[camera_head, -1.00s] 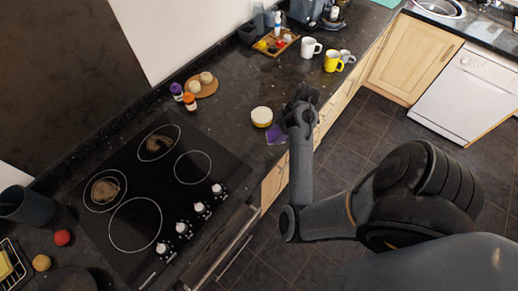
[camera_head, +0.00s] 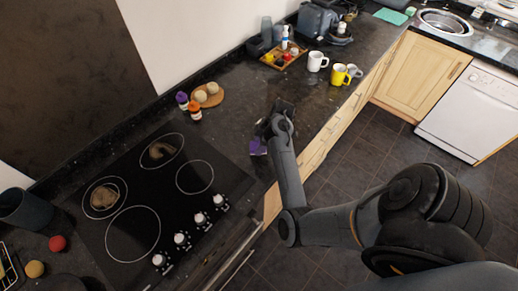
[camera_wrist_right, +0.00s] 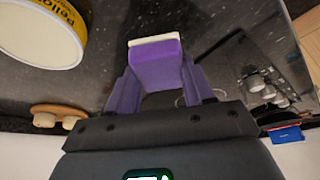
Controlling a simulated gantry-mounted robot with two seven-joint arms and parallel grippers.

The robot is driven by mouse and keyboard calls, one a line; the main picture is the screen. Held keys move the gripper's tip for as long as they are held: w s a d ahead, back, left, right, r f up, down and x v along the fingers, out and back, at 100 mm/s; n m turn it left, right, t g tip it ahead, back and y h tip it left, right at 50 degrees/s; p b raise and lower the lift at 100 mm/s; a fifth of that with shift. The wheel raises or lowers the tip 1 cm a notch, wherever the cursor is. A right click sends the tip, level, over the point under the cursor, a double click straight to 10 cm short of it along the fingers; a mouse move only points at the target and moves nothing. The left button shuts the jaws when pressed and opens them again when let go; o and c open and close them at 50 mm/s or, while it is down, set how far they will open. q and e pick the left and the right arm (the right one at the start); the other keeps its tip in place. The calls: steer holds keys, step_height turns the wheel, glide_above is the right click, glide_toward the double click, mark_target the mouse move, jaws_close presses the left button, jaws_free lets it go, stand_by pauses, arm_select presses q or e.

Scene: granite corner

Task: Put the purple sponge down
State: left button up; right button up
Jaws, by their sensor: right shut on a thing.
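The purple sponge (camera_head: 257,147) is at my right gripper, over the dark counter just right of the hob's far corner. In the right wrist view the sponge (camera_wrist_right: 156,66), purple with a pale face, sits between the fingers of my right gripper (camera_wrist_right: 158,88), which is shut on it. In the head view my right gripper (camera_head: 266,132) partly covers the sponge. I cannot tell whether the sponge touches the counter. My left gripper is not in view.
A round yellow-and-white tin (camera_wrist_right: 42,34) is close by in the wrist view. The black hob (camera_head: 150,200) with knobs is left of the gripper. Spice jars (camera_head: 188,106) and a round wooden board (camera_head: 208,97) stand behind. Mugs (camera_head: 341,75) stand further right.

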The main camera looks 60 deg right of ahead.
step_height(320, 180, down, 3)
steer(key=shift+a+f+p, duration=0.1)
steer(key=shift+p, duration=0.4)
steer(key=shift+f, duration=0.45)
steer(key=shift+f, duration=0.2)
steer(key=o, duration=0.9)
steer(key=shift+r, duration=0.1)
